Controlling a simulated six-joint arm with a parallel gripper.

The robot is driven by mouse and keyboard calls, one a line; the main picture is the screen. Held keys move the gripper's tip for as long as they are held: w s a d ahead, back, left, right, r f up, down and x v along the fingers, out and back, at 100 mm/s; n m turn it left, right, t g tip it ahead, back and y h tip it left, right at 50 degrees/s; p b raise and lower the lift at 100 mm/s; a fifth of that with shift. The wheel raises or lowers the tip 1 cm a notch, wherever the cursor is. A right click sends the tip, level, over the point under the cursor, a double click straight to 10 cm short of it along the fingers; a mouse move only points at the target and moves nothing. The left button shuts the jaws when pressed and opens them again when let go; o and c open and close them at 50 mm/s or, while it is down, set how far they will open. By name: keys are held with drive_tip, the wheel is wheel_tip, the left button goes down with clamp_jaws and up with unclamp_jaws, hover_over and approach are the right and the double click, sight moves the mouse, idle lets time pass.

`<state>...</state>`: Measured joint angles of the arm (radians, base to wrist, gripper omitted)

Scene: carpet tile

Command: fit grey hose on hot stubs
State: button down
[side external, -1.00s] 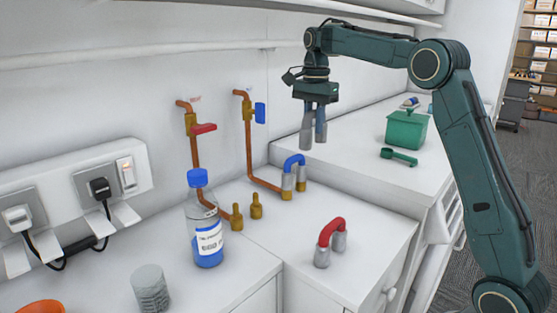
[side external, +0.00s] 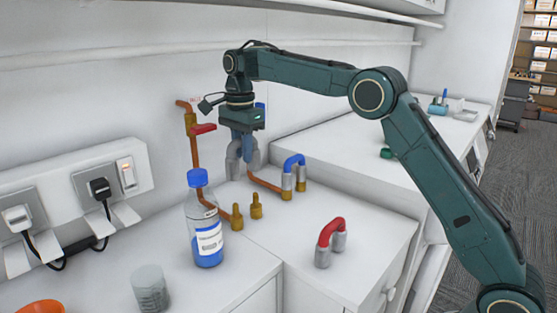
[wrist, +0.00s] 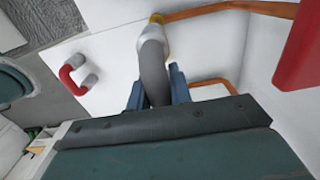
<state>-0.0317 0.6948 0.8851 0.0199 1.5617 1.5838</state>
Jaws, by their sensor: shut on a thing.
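My gripper (side external: 241,140) is shut on the grey hose (side external: 234,166), a bent grey piece with silvery ends. The hose hangs ends down, above and behind the two brass hot stubs, apart from them in the side view. One stub (side external: 237,216) ends the copper pipe under the red-handled valve (side external: 203,129); the other stub (side external: 256,206) stands to its right. Both are bare. In the wrist view, the hose (wrist: 153,75) runs between my fingers (wrist: 157,92), and its silvery end overlaps a brass piece (wrist: 156,18); contact cannot be told.
A blue hose (side external: 294,160) sits on the other brass stubs, just right of my gripper. A red hose (side external: 331,226) stands on the front counter. A blue-capped bottle (side external: 207,240) stands close left of the stubs. The counter around the red hose is mostly clear.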

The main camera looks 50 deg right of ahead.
drive_tip(key=shift+f, duration=0.1)
idle(0.3)
drive_tip(key=shift+f, duration=2.8)
drive_tip(key=shift+f, duration=2.55)
drive_tip(key=c, duration=1.2)
unclamp_jaws()
drive_tip(key=shift+r, duration=0.1)
wheel_tip(320, 180, up, 14)
drive_tip(key=shift+f, duration=0.15)
